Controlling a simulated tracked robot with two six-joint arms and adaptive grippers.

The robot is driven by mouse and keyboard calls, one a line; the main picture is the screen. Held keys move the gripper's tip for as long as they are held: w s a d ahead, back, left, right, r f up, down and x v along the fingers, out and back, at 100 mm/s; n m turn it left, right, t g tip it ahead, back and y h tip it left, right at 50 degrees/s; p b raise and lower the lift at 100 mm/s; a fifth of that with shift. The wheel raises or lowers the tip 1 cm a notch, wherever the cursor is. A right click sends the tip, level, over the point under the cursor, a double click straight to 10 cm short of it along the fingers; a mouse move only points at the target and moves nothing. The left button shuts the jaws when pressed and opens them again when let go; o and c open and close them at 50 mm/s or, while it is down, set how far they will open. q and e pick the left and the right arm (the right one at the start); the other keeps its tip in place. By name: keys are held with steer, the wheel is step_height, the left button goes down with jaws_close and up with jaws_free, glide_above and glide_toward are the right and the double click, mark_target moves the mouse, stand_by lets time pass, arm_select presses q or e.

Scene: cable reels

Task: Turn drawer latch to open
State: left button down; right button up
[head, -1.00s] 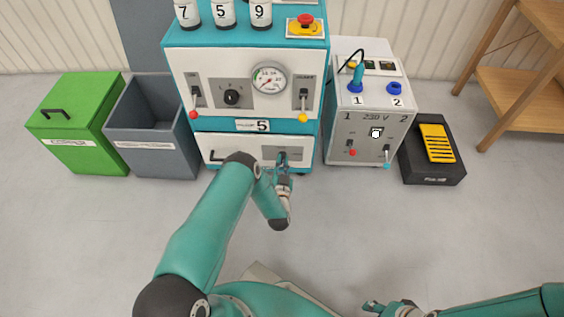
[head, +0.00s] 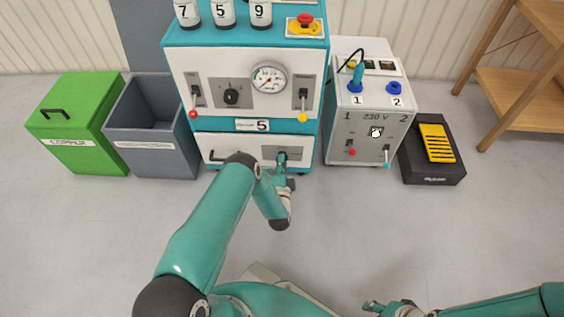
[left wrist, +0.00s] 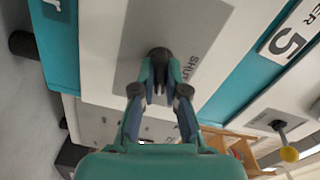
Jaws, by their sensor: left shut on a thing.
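The white drawer (head: 233,158) is at the bottom of the teal and white machine and is closed flush with its front. Its dark handle (head: 215,157) is at the left. The drawer latch, a dark round knob on a grey plate marked with lettering (left wrist: 185,25), is at the right of the drawer front. My left gripper (head: 282,160) is at this latch. In the left wrist view its fingers (left wrist: 160,75) are shut on the dark latch knob (left wrist: 160,52) and partly hide it. My right gripper (head: 374,306) is at the bottom edge, far from the drawer.
A grey 230 V box (head: 365,135) stands right of the machine, with a black and yellow pedal unit (head: 435,165) beyond it. A grey bin (head: 155,150) and a green bin (head: 85,125) stand at the left. A wooden shelf (head: 520,95) is at the right. The floor in front is clear.

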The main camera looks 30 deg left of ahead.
arm_select(q)
steer(key=shift+w+d+r+m, duration=0.1)
steer(key=shift+w+m, duration=0.1)
steer(key=shift+m, duration=0.65)
steer(key=shift+w+d+r+m, duration=0.1)
steer(key=shift+w+m, duration=0.05)
steer(key=shift+m, duration=0.7)
steer(key=c, duration=1.2)
jaws_free()
steer(key=shift+f, duration=0.15)
steer(key=shift+s+f, duration=0.1)
steer(key=shift+s, duration=0.05)
steer(key=v, duration=0.7)
steer(key=shift+s, duration=0.2)
